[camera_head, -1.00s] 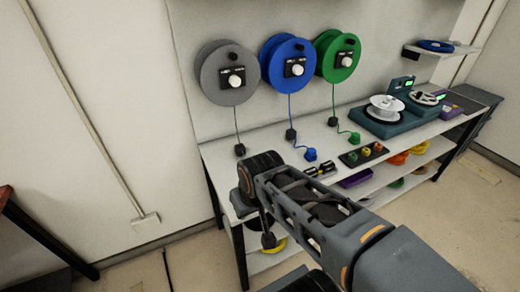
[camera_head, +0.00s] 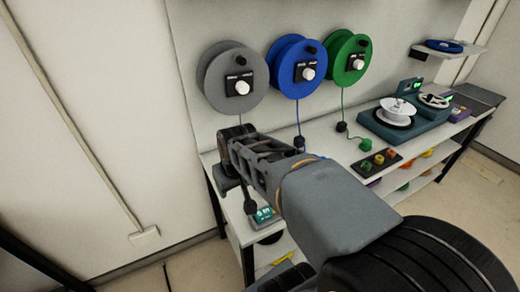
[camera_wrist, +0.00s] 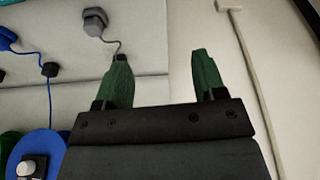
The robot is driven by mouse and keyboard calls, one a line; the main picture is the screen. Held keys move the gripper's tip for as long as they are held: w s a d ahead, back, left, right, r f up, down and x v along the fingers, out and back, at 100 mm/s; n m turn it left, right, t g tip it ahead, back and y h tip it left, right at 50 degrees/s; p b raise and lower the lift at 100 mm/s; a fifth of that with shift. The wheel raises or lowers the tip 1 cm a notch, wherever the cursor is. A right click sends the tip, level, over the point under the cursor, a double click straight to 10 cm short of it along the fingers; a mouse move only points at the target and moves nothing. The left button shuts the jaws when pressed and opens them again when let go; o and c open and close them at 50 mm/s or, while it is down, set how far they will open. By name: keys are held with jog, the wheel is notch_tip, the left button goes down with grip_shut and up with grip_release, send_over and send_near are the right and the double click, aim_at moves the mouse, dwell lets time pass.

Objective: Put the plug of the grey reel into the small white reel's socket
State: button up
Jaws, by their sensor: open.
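The grey reel (camera_head: 213,84) hangs on the wall board at the left in the head view. Its grey plug (camera_wrist: 94,24) lies on the pale bench in the wrist view, with a short grey cord running to a black block (camera_wrist: 120,60). My arm hides this plug in the head view. My gripper (camera_wrist: 155,70) is open and empty; its green fingers point towards the bench, with the plug ahead and left of them in the picture. The small white reel (camera_head: 397,106) stands on a teal unit at the right in the head view. Its socket cannot be made out.
The blue reel (camera_head: 285,65) and green reel (camera_head: 340,55) hang beside the grey one. The blue plug (camera_wrist: 8,40) lies on the bench; the green plug (camera_head: 365,145) lies further right. A dark tray (camera_head: 377,172) with coloured pieces is at the front edge. A wall shelf (camera_head: 470,50) juts out above.

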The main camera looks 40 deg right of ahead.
jog(key=w+d+f+m+g+b, duration=0.15)
jog(key=w+d, duration=0.25)
jog(key=d, duration=0.4)
jog(key=w+d+f+t, duration=0.1)
jog(key=w+d+f, duration=0.2)
jog(key=d, duration=0.6)
jog(key=b+x, duration=0.3)
jog(key=x, duration=0.1)
jog(key=s+b+x, duration=0.1)
jog(key=b+x, duration=0.2)
jog(key=x, duration=0.1)
jog(key=s+b+x, duration=0.1)
jog(key=b+x, duration=0.3)
jog(key=shift+s+a+f, duration=0.2)
jog(key=shift+a+f, duration=0.2)
jog(key=shift+f, duration=0.1)
jog(key=shift+g, duration=0.25)
jog(key=shift+c, duration=0.4)
jog(key=c, duration=0.7)
jog(key=shift+r, duration=0.1)
notch_tip(320, 180, up, 23)
jog(key=p, duration=1.8)
jog(key=shift+d, duration=0.15)
